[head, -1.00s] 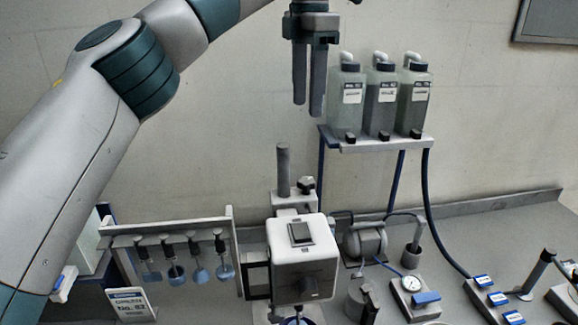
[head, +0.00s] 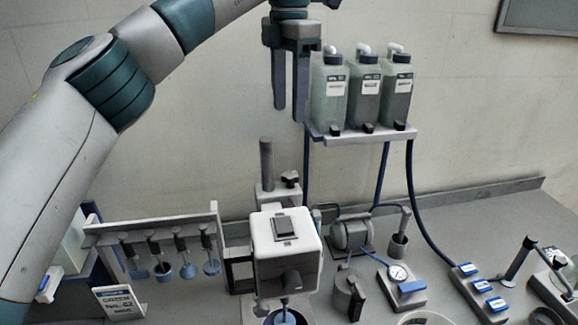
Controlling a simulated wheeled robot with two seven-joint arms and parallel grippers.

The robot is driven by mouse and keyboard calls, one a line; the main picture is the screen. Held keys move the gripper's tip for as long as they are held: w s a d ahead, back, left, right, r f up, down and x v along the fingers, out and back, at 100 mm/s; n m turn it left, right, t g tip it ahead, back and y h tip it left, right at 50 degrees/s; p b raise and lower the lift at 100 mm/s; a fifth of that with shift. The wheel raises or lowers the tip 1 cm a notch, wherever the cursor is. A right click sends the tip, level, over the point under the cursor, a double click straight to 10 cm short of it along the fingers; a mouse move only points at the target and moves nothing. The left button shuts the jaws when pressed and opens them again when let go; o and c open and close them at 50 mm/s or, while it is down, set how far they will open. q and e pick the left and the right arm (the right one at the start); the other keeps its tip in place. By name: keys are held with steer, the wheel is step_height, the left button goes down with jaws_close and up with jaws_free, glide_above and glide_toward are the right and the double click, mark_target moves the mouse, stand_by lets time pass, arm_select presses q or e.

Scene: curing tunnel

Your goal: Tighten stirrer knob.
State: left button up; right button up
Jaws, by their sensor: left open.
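The stirrer (head: 288,240) is a white box-shaped head in front of a grey upright post (head: 267,160), at the lower middle of the head view. A small black knob (head: 290,177) sits on the clamp block (head: 277,192) beside the post. Another dark knob (head: 289,280) is on the front face of the stirrer. My left gripper (head: 290,112) points down with its two fingers apart and empty. In the picture it is above the post and the black knob, not touching either. My right gripper is not in view.
Several paddles hang on a rack (head: 150,228) at left, near a label card (head: 118,302). Three bottles (head: 364,92) stand on a raised shelf (head: 360,138) just right of my left gripper. A motor-like unit (head: 352,232), a dial gauge (head: 398,273) and blue-labelled blocks (head: 480,288) occupy the right.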

mark_target(289, 175)
arm_select(q)
step_height(289, 175, down, 14)
steer(key=p, duration=0.4)
steer(key=shift+r+p, duration=0.15)
steer(key=shift+p, duration=0.25)
steer(key=shift+f, duration=0.8)
steer(key=c, duration=1)
